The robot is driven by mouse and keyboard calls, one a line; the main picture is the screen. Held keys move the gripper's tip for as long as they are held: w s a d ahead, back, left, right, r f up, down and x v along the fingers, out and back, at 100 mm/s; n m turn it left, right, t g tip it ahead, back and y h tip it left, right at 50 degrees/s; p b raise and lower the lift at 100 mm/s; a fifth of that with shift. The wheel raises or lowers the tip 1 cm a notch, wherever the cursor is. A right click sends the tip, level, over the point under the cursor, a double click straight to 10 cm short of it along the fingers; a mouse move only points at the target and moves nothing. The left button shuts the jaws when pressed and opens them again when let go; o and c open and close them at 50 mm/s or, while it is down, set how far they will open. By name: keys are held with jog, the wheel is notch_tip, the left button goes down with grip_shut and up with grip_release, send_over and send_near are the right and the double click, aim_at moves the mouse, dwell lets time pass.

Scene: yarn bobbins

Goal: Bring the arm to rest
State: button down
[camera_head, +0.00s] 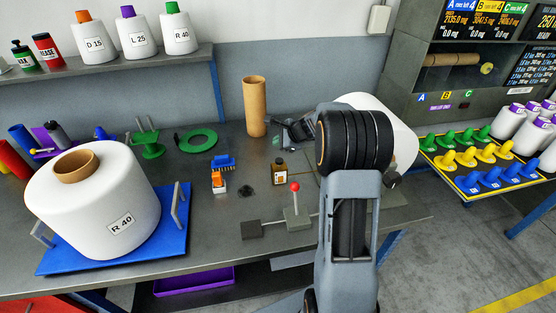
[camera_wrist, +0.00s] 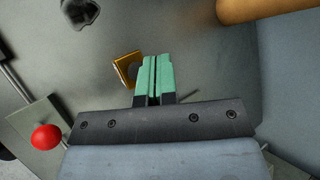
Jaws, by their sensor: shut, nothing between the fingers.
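My gripper (camera_wrist: 153,76) shows in the wrist view with its two green fingers pressed together and nothing between them. It hovers over the grey bench (camera_wrist: 190,50).
A red-knobbed lever (camera_head: 295,200) stands close left of my arm; it also shows in the wrist view (camera_wrist: 46,138). A cardboard tube (camera_head: 255,106) stands behind. A large white bobbin (camera_head: 120,215) sits on a blue tray (camera_head: 165,240) at left. A peg tray (camera_head: 450,177) is at right.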

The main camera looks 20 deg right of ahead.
jog(key=shift+n, duration=0.3)
jog(key=s+a+f+n+g, duration=0.1)
jog(key=s+f+n+g, duration=0.1)
jog(key=s+f+n, duration=0.15)
jog(key=s+a+r+n+g+h, duration=0.1)
jog(key=s+a+r+n, duration=0.3)
jog(key=s+n, duration=0.4)
jog(key=s+a+r+n+g+h, duration=0.1)
jog(key=s+a+r+n+h, duration=0.2)
jog(key=s, duration=1.5)
jog(key=a+r+n, duration=0.2)
jog(key=a+n, duration=0.2)
jog(key=n, duration=0.2)
jog(key=shift+a+r+h, duration=0.2)
jog(key=shift+h, duration=0.1)
